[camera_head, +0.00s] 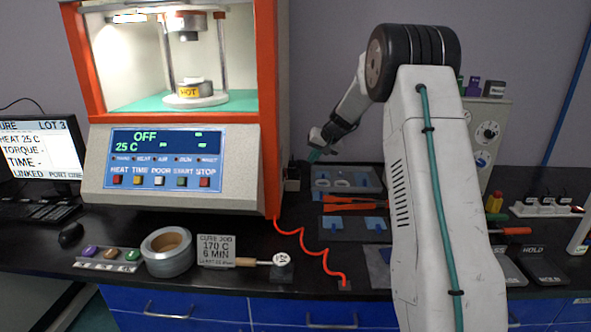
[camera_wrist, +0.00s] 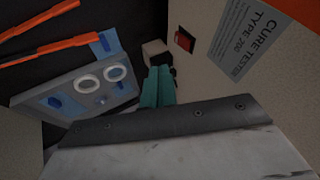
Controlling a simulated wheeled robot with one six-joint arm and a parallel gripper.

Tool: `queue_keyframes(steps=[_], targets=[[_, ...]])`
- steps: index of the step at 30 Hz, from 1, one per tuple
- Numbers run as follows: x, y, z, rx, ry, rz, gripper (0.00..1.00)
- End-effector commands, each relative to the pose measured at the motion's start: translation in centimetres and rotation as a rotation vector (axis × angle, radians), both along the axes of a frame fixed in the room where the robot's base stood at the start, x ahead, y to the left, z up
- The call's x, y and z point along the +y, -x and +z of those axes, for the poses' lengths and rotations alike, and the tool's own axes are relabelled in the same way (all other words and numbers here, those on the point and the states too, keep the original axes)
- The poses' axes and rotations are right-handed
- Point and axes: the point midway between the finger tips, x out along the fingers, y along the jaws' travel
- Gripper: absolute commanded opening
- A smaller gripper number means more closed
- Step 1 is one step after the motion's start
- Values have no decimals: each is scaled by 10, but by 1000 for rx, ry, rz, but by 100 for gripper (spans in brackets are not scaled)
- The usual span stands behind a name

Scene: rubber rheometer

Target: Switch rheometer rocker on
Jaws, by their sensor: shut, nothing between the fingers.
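The rheometer (camera_head: 185,165) is a large cream and orange machine at left in the head view, and its display (camera_head: 165,141) reads OFF and 25 C. In the wrist view a red rocker (camera_wrist: 184,40) in a dark frame sits on the machine's side panel, beside the CURE TESTER label (camera_wrist: 250,40). My gripper (camera_head: 313,155) is beside the machine's right side in the head view. In the wrist view the teal fingers of my gripper (camera_wrist: 158,82) are together and empty, pointing just below and left of the rocker, apart from it. The rocker is hidden in the head view.
A small pale-topped block (camera_wrist: 155,51) stands right by my fingertips in the wrist view. A grey tray (camera_wrist: 80,97) with white rings lies to the left, with orange-handled tools (camera_wrist: 50,38) beyond.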

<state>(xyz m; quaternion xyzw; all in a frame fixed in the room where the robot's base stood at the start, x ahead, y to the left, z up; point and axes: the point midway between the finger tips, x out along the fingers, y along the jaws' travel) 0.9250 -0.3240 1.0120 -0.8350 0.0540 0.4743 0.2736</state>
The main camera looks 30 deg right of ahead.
Motion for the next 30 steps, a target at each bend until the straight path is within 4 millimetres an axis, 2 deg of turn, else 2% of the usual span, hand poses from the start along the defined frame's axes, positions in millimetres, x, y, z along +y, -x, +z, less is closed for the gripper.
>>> queue_keyframes(steps=[3,8,20,24,30], targets=[[-7,2,-3,2,0,-8,0],[-5,-7,-16,3,-1,-9,0],[11,-52,-85,4,-1,-6,0],[29,-65,-86,0,1,-4,0],[42,-74,-89,1,0,-6,0]])
